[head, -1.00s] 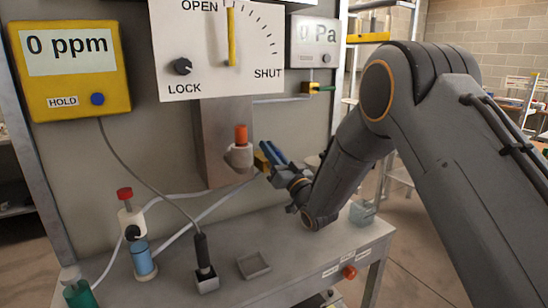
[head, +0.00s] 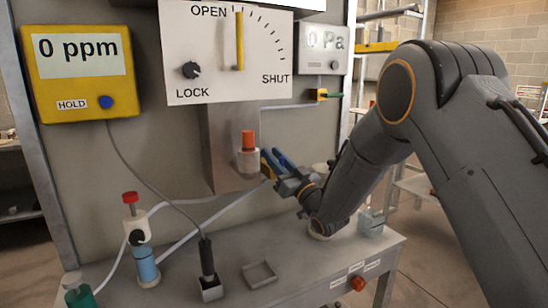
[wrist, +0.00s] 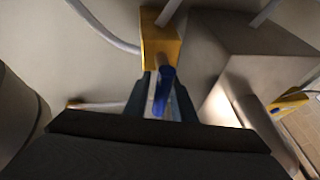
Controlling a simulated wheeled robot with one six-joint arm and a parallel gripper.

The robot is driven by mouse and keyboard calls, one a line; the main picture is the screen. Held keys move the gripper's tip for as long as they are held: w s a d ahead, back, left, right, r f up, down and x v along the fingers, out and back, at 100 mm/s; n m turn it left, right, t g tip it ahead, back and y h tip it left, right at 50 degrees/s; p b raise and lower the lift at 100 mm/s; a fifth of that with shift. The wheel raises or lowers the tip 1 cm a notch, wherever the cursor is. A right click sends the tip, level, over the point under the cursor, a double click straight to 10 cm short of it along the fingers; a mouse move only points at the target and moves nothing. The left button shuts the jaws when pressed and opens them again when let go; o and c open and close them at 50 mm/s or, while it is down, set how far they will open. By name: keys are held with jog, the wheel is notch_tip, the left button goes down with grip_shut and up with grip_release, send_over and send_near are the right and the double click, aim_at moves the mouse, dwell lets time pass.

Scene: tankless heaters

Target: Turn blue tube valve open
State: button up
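The small yellow valve block (head: 266,168) is on the panel, just right of the white and orange fitting, mostly hidden by my gripper in the head view. In the wrist view the yellow block (wrist: 160,38) is at the top centre, with a blue handle (wrist: 164,88) below it. My gripper (head: 279,160) has blue-grey fingers pointing at the block. In the wrist view the fingers of my gripper (wrist: 162,98) stand on both sides of the handle. They look apart; whether they touch it is unclear.
A white and orange fitting (head: 248,155) stands close left of my gripper. A grey box-shaped housing (wrist: 240,55) is close on the right in the wrist view. A second yellow valve with a green handle (head: 319,95) is higher right. A blue cylinder (head: 145,264) stands on the bench.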

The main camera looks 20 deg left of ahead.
jog(key=shift+o, duration=0.5)
jog(key=b+v, duration=0.1)
jog(key=v, duration=0.6)
jog(key=shift+s+d+b, duration=0.2)
jog(key=shift+d+b, duration=0.15)
jog(key=shift+f, duration=0.15)
